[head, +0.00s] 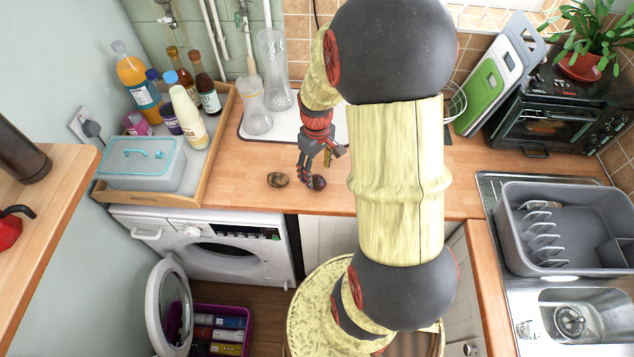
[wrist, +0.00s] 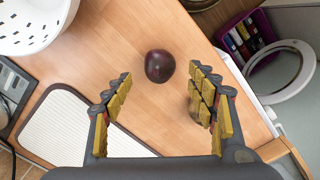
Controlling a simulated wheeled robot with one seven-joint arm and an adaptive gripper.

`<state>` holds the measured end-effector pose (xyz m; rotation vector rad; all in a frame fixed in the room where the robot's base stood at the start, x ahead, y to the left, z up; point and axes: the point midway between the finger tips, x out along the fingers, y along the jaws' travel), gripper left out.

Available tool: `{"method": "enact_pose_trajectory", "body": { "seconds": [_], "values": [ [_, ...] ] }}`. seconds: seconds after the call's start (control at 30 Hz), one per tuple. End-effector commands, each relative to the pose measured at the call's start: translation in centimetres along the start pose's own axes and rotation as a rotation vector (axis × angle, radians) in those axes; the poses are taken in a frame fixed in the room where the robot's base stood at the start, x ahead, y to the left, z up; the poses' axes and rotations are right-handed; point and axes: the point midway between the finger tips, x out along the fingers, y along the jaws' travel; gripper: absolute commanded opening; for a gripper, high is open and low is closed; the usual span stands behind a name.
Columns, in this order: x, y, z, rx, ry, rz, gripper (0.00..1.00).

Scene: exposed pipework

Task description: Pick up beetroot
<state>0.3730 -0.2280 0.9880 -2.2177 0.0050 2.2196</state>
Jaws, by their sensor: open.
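The beetroot (head: 319,183) is a small dark purple, round thing on the wooden worktop near its front edge. In the wrist view the beetroot (wrist: 160,66) lies just beyond the fingertips, roughly centred between them. My gripper (head: 321,168) is open and empty, pointing down over the worktop close to the beetroot. In the wrist view the gripper (wrist: 160,76) shows its yellow-padded fingers spread on either side, with clear worktop between them. I cannot tell whether a finger touches the beetroot.
A brown, potato-like item (head: 277,180) lies left of the beetroot, partly hidden by the right finger in the wrist view. A wooden tray (head: 222,118) with bottles stands left. Glass vases (head: 257,115) stand behind on a white mat (wrist: 80,130). A white perforated bowl (wrist: 35,25) is nearby.

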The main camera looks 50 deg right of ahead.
Motion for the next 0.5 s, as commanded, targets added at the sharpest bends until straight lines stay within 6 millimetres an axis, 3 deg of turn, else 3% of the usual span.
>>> {"method": "enact_pose_trajectory", "body": {
  "seconds": [0.3, 0.5],
  "values": [
    [4.2, -0.1, 0.2, 0.0, -0.002, -0.001, 0.58],
    [4.9, -0.1, 0.1, 0.0, 0.0, 0.0, 0.58]
  ]
}}
